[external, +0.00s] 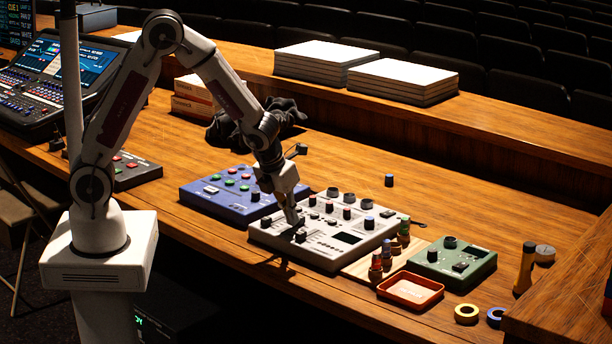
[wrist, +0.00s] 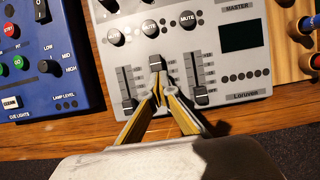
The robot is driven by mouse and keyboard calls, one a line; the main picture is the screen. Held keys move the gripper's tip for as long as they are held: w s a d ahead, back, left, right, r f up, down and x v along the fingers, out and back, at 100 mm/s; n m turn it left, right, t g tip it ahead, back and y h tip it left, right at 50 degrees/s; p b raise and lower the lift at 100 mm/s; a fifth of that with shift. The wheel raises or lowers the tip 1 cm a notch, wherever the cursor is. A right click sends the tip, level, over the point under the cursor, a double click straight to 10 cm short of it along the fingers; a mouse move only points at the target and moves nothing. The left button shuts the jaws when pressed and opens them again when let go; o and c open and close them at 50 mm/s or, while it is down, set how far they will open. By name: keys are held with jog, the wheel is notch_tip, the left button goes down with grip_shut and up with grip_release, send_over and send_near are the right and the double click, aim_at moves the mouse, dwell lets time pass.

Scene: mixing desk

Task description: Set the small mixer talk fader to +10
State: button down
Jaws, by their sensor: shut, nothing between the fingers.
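The small mixer (external: 262,236) is a light grey box on the desk; it also shows in the wrist view (wrist: 235,77). In the wrist view it has three vertical faders. The middle fader cap (wrist: 156,62) is high in its slot. The left fader cap (wrist: 130,105) and right fader cap (wrist: 201,96) are low. Fader names are too small to read. My gripper (wrist: 158,77) is shut and empty, its fingertips just below the middle cap, at or very near it; contact is unclear. The fingers hide the lower middle slot. My gripper also shows over the mixer in the external view (external: 293,220).
A blue cue-light box (external: 225,198) stands left of the mixer. To the right are a wooden rack with small bottles (external: 404,232), a green box (external: 465,265) and a red tray (external: 411,289). Mixer knobs (wrist: 150,28) rise beyond the faders. The desk's front edge is close.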

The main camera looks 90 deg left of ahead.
jog(key=shift+s+d, duration=0.45)
jog(key=shift+d, duration=0.05)
jog(key=shift+s+d+r, duration=0.25)
jog(key=shift+s+d, duration=0.3)
jog(key=shift+s+d+r, duration=0.2)
jog(key=shift+s+d, duration=0.3)
jog(key=v, duration=0.9)
